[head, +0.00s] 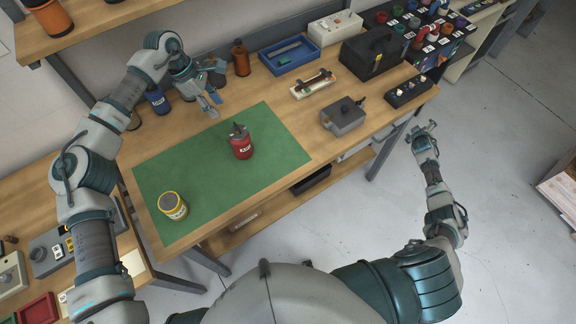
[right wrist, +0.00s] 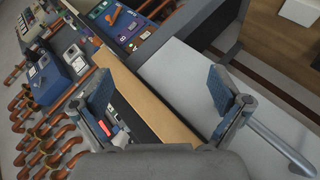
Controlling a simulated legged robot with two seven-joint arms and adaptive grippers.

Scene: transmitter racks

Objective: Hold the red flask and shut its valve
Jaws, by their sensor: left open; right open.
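The red flask (head: 242,147) stands upright on the green mat (head: 183,168), with a grey valve part (head: 238,130) on its top. My left gripper (head: 215,106) is open and empty, up and to the left of the flask in the head view, above the back edge of the mat and apart from the flask. My right gripper (head: 428,128) is open and empty off the right side of the table, far from the flask. Its spread fingers also show in the right wrist view (right wrist: 160,105). The flask is not visible in the right wrist view.
A yellow-banded container (head: 173,206) stands at the mat's front left. A grey metal box (head: 344,116), a blue tray (head: 289,54), a black case (head: 374,52) and a brown bottle (head: 240,58) stand toward the back and right. The mat around the flask is clear.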

